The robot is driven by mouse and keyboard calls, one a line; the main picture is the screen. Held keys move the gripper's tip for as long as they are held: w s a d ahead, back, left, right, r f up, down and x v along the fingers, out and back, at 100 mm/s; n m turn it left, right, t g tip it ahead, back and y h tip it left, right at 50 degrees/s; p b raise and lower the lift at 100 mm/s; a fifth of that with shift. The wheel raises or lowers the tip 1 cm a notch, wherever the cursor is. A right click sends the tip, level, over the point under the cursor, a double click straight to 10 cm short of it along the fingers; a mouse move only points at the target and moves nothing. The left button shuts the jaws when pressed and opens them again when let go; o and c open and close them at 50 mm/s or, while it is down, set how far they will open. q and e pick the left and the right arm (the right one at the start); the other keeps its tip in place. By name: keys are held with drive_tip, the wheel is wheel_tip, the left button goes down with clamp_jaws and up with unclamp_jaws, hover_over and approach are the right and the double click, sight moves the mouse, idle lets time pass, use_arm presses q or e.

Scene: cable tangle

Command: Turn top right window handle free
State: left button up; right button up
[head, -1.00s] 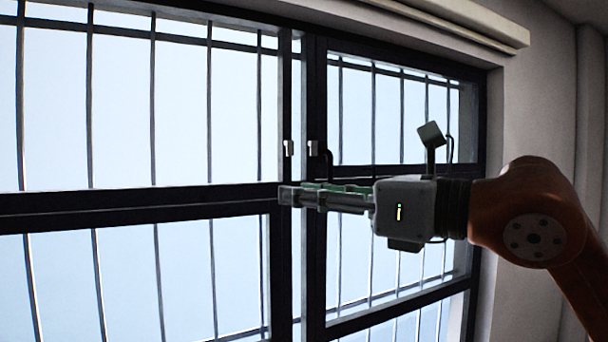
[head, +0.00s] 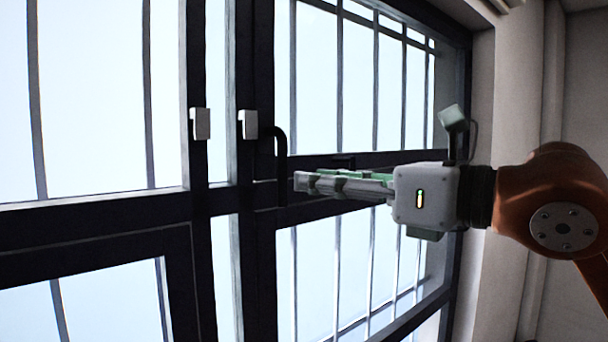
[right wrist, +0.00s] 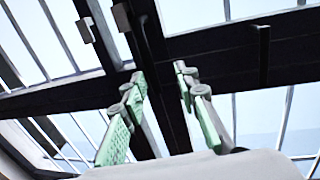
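The top right window handle is a black bent lever (head: 281,165) on a pale mount (head: 249,124). It hangs downward on the right sash's dark upright. My right gripper (head: 298,182) is just right of the lever's lower part, at about its height. In the right wrist view its two green-and-grey fingers (right wrist: 159,72) stand apart with nothing between them. The pale mount shows there too (right wrist: 121,17); the lever is hard to pick out against the dark frame. I cannot tell the depth gap between fingertips and lever. My left gripper is not in view.
A second pale mount (head: 200,124) sits on the left sash. Window bars (head: 340,80) stand behind the glass. A pale wall (head: 505,100) is at the right.

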sight(287, 175)
drive_tip(key=a+p, duration=0.1)
drive_tip(key=w+a, duration=0.1)
drive_tip(key=a, duration=0.1)
drive_tip(key=a+p, duration=0.1)
drive_tip(key=shift+w+a+r+p, duration=0.3)
drive_tip(key=shift+a+r, duration=0.05)
drive_tip(key=w, duration=0.1)
drive_tip(key=w+f, duration=0.1)
drive_tip(key=shift+w+a, duration=0.15)
drive_tip(key=shift+w, duration=0.15)
drive_tip(key=shift+s+a+r, duration=0.15)
drive_tip(key=shift+s+a, duration=0.25)
drive_tip(key=shift+a, duration=0.2)
drive_tip(key=shift+s+a+r, duration=0.1)
drive_tip(key=shift+s, duration=0.15)
drive_tip(key=shift+c, duration=1)
drive_tip(key=shift+w+d, duration=0.25)
drive_tip(key=shift+d, duration=0.2)
drive_tip(key=c, duration=0.3)
drive_tip(key=shift+c, duration=0.8)
drive_tip(key=shift+s+a, duration=0.15)
clamp_jaws()
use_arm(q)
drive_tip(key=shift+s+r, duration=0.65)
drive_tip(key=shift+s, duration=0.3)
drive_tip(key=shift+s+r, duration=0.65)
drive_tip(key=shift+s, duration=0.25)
use_arm(e)
drive_tip(key=shift+r, duration=0.15)
